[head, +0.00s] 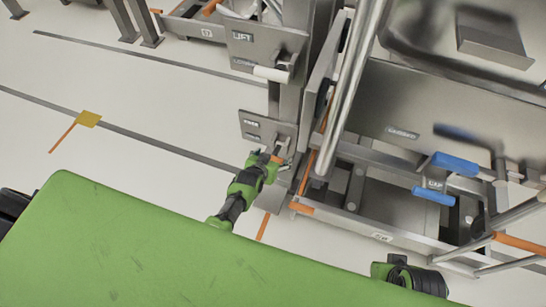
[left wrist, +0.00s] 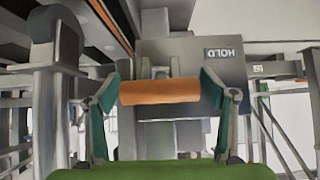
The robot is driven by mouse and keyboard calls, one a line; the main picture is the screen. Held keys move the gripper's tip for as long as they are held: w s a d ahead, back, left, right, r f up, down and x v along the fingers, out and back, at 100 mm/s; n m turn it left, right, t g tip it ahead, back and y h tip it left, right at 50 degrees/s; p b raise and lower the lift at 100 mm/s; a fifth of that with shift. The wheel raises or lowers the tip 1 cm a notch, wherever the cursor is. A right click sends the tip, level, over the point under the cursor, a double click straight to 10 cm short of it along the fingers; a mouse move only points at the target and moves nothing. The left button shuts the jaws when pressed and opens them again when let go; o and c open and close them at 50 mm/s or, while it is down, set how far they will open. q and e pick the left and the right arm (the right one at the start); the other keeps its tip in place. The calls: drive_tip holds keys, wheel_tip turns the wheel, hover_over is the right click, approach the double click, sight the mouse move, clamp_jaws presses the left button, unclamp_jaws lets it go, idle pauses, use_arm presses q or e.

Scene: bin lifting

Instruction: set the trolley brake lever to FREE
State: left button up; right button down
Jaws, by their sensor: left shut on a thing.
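The brake lever has an orange grip (left wrist: 160,92), which lies across the middle of the left wrist view between the two fingers of my left gripper (left wrist: 160,98). The gripper is shut on it. In the head view my left gripper (head: 278,158) is at the lower right of a grey plate (head: 252,127) on the steel post and covers much of the lever. A HOLD label (left wrist: 223,53) shows upside down on the plate behind the grip. The plate's small labels in the head view are too small to read. My right gripper does not show.
A steel frame with bars (head: 345,90) stands close to the right of the lever. A trolley with blue handles (head: 455,164) is farther right. A panel marked LIFT (head: 243,38) is above on the post. The pale floor (head: 150,110) at left is mostly clear.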

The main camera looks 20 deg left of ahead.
use_arm(q)
drive_tip(key=shift+w+r, duration=0.4)
drive_tip(key=shift+r, duration=0.1)
idle(0.3)
drive_tip(key=o, duration=1.6)
drive_tip(key=shift+o, duration=0.2)
drive_tip(key=shift+s+f, duration=0.2)
drive_tip(key=shift+s, duration=0.15)
drive_tip(key=shift+s, duration=0.25)
drive_tip(key=v, duration=1.1)
drive_tip(key=shift+r, duration=0.2)
drive_tip(key=shift+s, duration=0.15)
